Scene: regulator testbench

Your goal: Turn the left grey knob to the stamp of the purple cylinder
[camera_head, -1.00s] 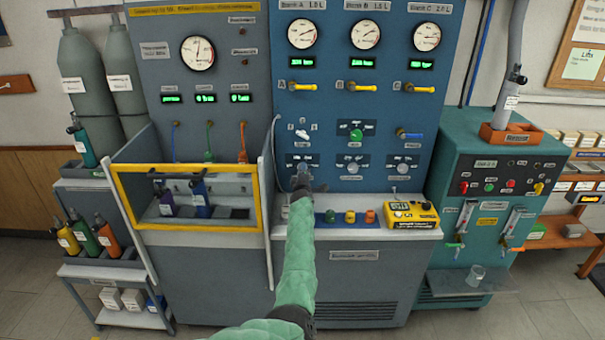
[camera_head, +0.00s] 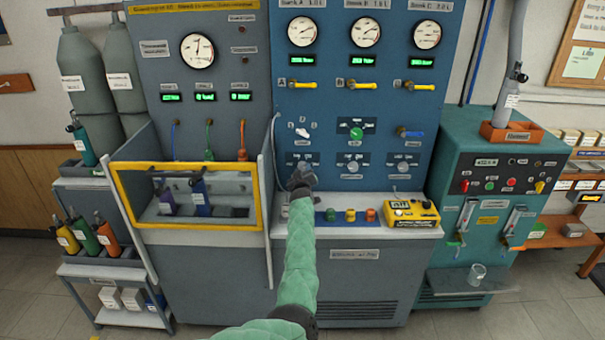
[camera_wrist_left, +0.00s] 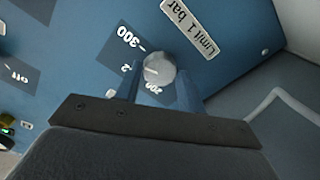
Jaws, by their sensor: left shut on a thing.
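The left grey knob (camera_wrist_left: 158,68) is on the blue panel, under a plate reading "Limit 1 bar". My left gripper (camera_wrist_left: 160,88) is shut on this knob, one finger on each side. In the head view the gripper (camera_head: 301,178) covers most of the knob. My right gripper is not in view.
Two more grey knobs, the middle (camera_head: 352,168) and right (camera_head: 403,168), share the row. Below are coloured buttons (camera_head: 350,215) and a yellow device (camera_head: 412,212) on the ledge. A white selector (camera_head: 303,133) sits just above.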

